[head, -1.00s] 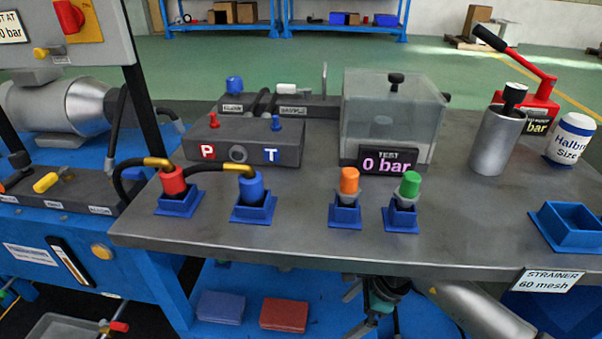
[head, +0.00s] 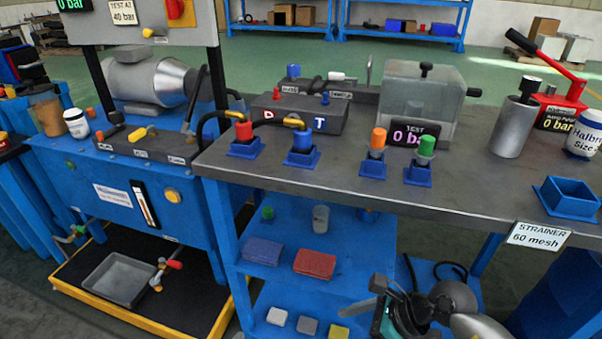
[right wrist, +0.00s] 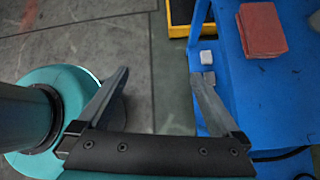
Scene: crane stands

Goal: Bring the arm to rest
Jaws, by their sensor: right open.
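My right gripper (right wrist: 160,78) is open and empty in the right wrist view, its two fingers spread apart above the floor beside the blue bench shelf. In the head view my right arm folds low in front of the bench, and the right gripper (head: 368,312) shows small and partly hidden by its own links near the bottom edge. It is below the level of the bench top (head: 450,195). My left gripper is not in view.
The blue lower shelf (head: 370,240) holds a red cloth stack (head: 315,264) and a blue one (head: 263,250). Hose connectors in blue holders line the bench's front edge. A yellow-edged drip area with a grey tray (head: 118,278) lies at left. Bare floor (right wrist: 90,45) shows beside the shelf.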

